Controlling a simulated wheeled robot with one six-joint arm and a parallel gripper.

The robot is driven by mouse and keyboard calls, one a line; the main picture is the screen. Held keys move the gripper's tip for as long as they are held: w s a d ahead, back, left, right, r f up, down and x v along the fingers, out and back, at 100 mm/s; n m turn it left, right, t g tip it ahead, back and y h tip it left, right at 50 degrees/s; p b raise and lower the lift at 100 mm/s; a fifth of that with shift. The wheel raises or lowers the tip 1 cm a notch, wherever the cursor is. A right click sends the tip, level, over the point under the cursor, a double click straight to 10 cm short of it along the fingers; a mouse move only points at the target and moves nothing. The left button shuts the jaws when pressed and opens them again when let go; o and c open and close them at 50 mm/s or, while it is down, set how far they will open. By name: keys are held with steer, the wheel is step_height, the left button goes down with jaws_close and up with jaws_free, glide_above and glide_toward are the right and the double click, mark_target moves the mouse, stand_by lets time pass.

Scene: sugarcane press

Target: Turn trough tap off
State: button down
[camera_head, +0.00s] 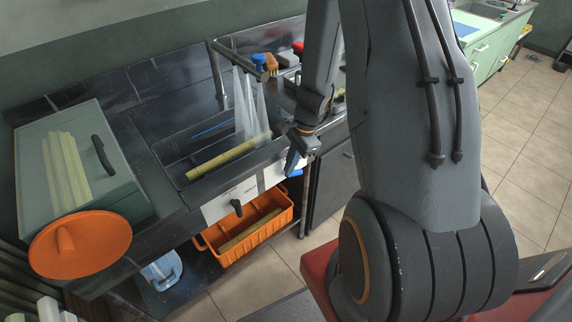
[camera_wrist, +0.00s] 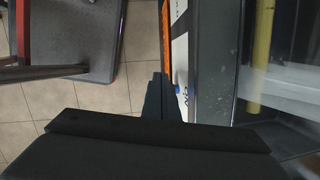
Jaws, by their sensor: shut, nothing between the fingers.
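The trough tap is a grey pipe with a spray bar (camera_head: 238,58) over the dark sink trough (camera_head: 180,152). Streams of water (camera_head: 246,108) fall from it onto a yellow cane (camera_head: 225,160) in the trough. A small blue knob (camera_head: 296,173) shows at the right end of the white front panel (camera_head: 222,206), and in the wrist view (camera_wrist: 178,89) it is just beyond my fingertips. My gripper (camera_head: 291,164) is shut and empty, pointing down in front of the panel's right end. Its dark fingers (camera_wrist: 160,98) partly hide the panel; I cannot tell whether they touch the knob.
A black knob (camera_head: 237,207) is on the panel's left part. An orange crate (camera_head: 262,238) with cane stands below. A glass-lidded box (camera_head: 75,165) and orange round lid (camera_head: 80,245) are at left. Bottles and brushes (camera_head: 268,64) stand behind. Tiled floor (camera_head: 325,235) lies in front.

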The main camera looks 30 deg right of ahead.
steer(key=shift+s+a+f+b, duration=0.15)
steer(key=shift+a+f+b, duration=0.2)
steer(key=shift+a+b, duration=0.15)
steer(key=shift+s+a+f+b, duration=0.1)
steer(key=shift+a+f+b, duration=0.2)
steer(key=shift+a+b, duration=0.15)
steer(key=shift+a, duration=0.15)
steer(key=s+a+r+p, duration=0.1)
steer(key=a+r, duration=0.1)
steer(key=r, duration=0.4)
steer(key=s+a+r+p, duration=0.2)
steer(key=r, duration=0.4)
steer(key=shift+s+a, duration=0.15)
steer(key=shift+a, duration=0.25)
steer(key=s+a+r+n+h, duration=0.2)
steer(key=s+r+n, duration=0.7)
steer(key=n, duration=0.8)
steer(key=shift+a+r+n+h, duration=0.3)
steer(key=shift+a+r, duration=0.2)
steer(key=shift+r, duration=0.25)
